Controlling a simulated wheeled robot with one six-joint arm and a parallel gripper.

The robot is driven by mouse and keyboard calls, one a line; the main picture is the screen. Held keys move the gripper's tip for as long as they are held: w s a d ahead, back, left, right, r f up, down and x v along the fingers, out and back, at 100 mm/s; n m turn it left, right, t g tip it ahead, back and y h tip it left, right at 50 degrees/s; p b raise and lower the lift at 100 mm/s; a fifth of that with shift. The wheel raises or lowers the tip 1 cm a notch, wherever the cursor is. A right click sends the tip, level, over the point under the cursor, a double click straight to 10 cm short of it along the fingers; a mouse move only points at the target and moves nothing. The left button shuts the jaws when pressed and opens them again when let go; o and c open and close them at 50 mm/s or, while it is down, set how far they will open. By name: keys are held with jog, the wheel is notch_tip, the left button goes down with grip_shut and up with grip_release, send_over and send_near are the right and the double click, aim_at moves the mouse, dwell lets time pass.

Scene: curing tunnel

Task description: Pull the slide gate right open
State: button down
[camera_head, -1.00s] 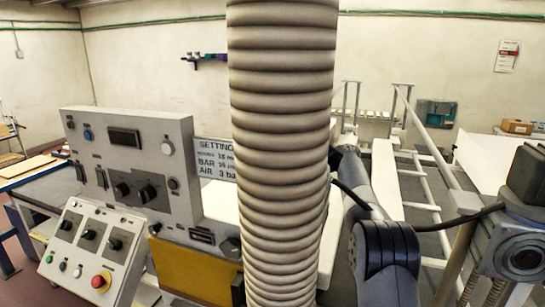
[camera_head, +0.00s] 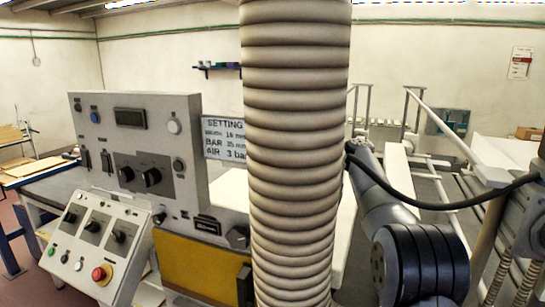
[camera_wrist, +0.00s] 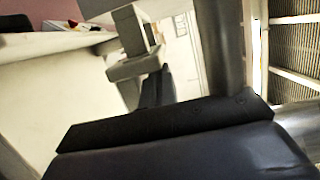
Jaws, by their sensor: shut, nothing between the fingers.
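My gripper (camera_wrist: 158,82) shows in the wrist view as narrow dark fingers beyond a wide dark bar, shut and empty. A pale grey block with an upright piece (camera_wrist: 136,64) lies just beyond the fingertips in that view; I cannot tell whether it belongs to the slide gate or whether the fingers touch it. No slide gate can be made out for certain in either view. In the head view my arm reaches away behind a thick ribbed hose, and my gripper is hidden there.
The ribbed hose (camera_head: 295,150) blocks the middle of the head view. A grey control console (camera_head: 135,150) with knobs and a red button (camera_head: 101,273) stands left, beside a yellow panel (camera_head: 200,268). White rails (camera_head: 440,125) run along the right. A sign (camera_head: 226,138) hangs behind the console.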

jog(key=shift+s, duration=0.15)
jog(key=d+b, duration=0.1)
jog(key=d, duration=0.9)
jog(key=shift+s+d+b, duration=0.3)
jog(key=shift+s+d, duration=0.1)
jog(key=shift+s, duration=0.05)
jog(key=a+p, duration=0.1)
jog(key=a, duration=0.9)
jog(key=shift+w, duration=0.4)
